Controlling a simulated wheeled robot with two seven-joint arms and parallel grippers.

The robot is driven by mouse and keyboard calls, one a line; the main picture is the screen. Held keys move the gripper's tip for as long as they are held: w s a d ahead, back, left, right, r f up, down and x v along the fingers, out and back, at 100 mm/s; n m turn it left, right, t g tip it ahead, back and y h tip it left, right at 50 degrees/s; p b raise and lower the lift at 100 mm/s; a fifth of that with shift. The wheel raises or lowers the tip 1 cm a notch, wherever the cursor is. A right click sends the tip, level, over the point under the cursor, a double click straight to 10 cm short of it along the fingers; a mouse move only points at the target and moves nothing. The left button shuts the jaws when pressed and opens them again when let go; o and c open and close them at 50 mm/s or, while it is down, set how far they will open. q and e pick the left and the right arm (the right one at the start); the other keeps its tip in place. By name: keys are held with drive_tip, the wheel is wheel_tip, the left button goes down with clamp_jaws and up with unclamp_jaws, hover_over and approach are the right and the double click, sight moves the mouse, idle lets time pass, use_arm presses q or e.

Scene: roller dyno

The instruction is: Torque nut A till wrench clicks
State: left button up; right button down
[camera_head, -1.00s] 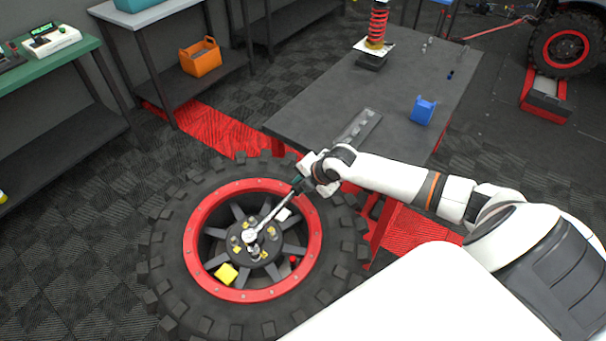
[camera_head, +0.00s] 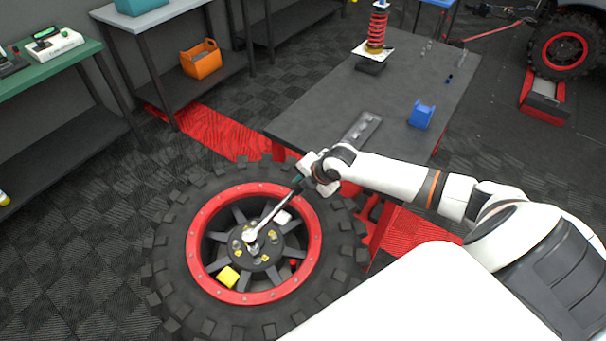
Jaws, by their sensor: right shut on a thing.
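A large black tyre with a red-rimmed wheel (camera_head: 203,224) lies flat in the lower middle. Its dark hub (camera_head: 262,258) carries several nuts; I cannot tell which is nut A. My right gripper (camera_head: 303,184) is shut on the handle of a silver wrench (camera_head: 275,216). The wrench slants down to the left, and its head sits over the upper left part of the hub. The gripper's fingertips are small and partly hidden by the hand. My left gripper is not in view.
A dark workbench (camera_head: 330,93) stands behind the wheel, holding a grey tray (camera_head: 362,128), a blue bin (camera_head: 421,115) and a red spring (camera_head: 376,36). An orange bin (camera_head: 200,58) sits on a shelf at the back left. Floor left of the tyre is clear.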

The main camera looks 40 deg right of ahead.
drive_tip(key=shift+r+p, duration=2.5)
drive_tip(key=shift+r, duration=0.45)
drive_tip(key=shift+f, duration=0.1)
